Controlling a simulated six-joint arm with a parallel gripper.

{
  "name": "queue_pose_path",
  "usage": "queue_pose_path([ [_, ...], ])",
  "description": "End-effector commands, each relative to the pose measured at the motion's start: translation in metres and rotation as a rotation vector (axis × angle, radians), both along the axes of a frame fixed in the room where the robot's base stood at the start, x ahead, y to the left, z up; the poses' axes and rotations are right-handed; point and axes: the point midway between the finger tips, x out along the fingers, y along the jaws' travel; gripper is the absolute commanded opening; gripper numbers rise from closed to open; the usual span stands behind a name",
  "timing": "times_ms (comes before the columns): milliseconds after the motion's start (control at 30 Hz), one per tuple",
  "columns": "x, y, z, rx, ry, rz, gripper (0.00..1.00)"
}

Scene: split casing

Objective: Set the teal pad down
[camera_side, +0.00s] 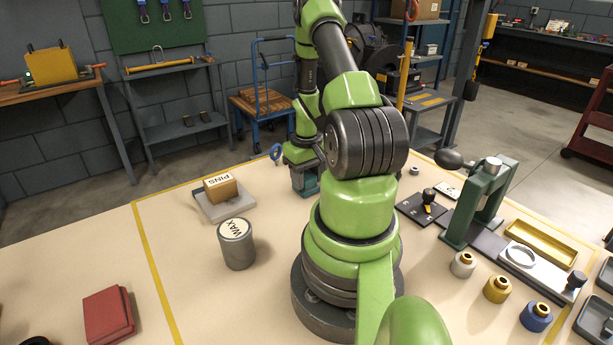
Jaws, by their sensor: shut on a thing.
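My gripper (303,175) points down over the far middle of the bench, beyond my arm's base. It is shut on the teal pad (312,187), of which only a small dark teal part shows at the jaws. My own arm hides part of the jaws. I cannot tell whether the pad touches the bench top.
A grey tin marked WAX (237,246) and a box marked PINS (220,187) on a grey plate stand to the left. A green press frame (478,205), a yellow tray (541,242) and several small round parts stand to the right. The bench (185,270) near the yellow line is bare.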

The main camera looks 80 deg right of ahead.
Motion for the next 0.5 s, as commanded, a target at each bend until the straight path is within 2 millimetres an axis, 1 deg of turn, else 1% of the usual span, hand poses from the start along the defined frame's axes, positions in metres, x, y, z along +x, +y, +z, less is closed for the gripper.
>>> queue_pose_path([
  [67,-0.0001,0.0002,-0.0027,0.001,0.0,0.0,0.18],
  [100,0.0,0.0001,-0.0025,0.001,0.001,0.0,0.49],
  [167,0.0,0.0,-0.0023,0.001,0.001,0.0,0.63],
  [200,0.0,0.0001,-0.0023,0.001,0.001,0.0,0.68],
  [500,0.0001,-0.0001,0.0,-0.001,-0.001,0.0,0.68],
])
